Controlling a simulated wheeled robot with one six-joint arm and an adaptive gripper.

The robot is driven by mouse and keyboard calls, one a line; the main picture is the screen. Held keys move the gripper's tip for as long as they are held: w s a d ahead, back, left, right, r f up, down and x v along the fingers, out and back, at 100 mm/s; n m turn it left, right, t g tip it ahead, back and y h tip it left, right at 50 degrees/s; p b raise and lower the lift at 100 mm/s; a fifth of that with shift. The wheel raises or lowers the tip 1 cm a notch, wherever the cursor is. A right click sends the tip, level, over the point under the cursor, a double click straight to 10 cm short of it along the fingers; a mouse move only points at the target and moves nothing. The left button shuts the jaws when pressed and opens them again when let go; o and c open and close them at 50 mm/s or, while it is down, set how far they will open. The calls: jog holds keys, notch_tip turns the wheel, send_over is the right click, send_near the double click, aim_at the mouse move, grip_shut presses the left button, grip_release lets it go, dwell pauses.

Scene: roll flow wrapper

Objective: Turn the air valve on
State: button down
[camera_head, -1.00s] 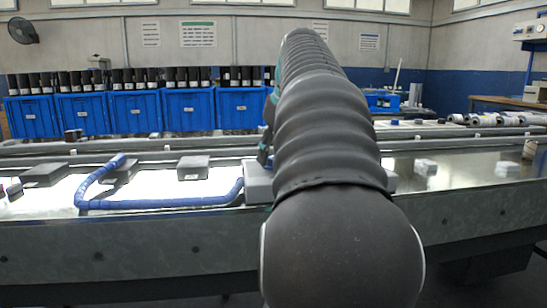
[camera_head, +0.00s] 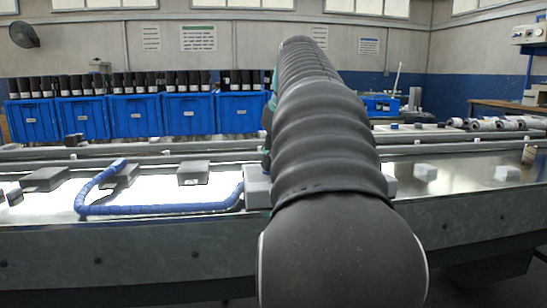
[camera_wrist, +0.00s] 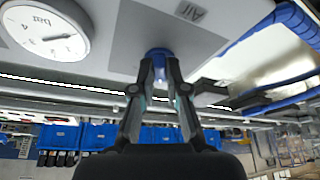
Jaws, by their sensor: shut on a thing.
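In the wrist view, which is upside down, the blue air valve handle (camera_wrist: 158,53) is on a light grey panel (camera_wrist: 100,58) beside a grey label reading "Air" (camera_wrist: 190,12). My gripper (camera_wrist: 160,72) is shut on the handle, with one finger on each side of it. The fingers hide part of the handle, and its turn angle is hard to tell. A round white gauge marked "bar" (camera_wrist: 42,34) is on the same panel. In the head view my arm hides the gripper and valve; only part of a grey box (camera_head: 256,188) shows beside the arm.
A blue hose (camera_head: 150,209) runs along the bright bench to the grey box, and it also shows in the wrist view (camera_wrist: 262,34). Grey blocks (camera_head: 193,173) lie on the bench. Blue crates of dark cylinders (camera_head: 188,114) stand behind.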

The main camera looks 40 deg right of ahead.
jog(key=m+p, duration=0.1)
jog(key=m, duration=0.1)
jog(key=m+h+p, duration=0.2)
jog(key=m, duration=0.1)
jog(key=shift+w+a+r+m+g, duration=0.1)
jog(key=shift+a+r+m+g, duration=0.05)
jog(key=shift+a+m+g, duration=0.2)
jog(key=m+g+p, duration=0.1)
jog(key=m, duration=0.1)
jog(key=m+h+p, duration=0.1)
jog(key=m, duration=0.2)
jog(key=shift+w+d+g+h, duration=0.1)
jog(key=shift+g+h, duration=0.2)
jog(key=shift+g, duration=0.05)
jog(key=shift+m+p, duration=0.3)
jog(key=shift+m, duration=0.05)
jog(key=c, duration=1.2)
grip_release()
jog(key=shift+d, duration=0.1)
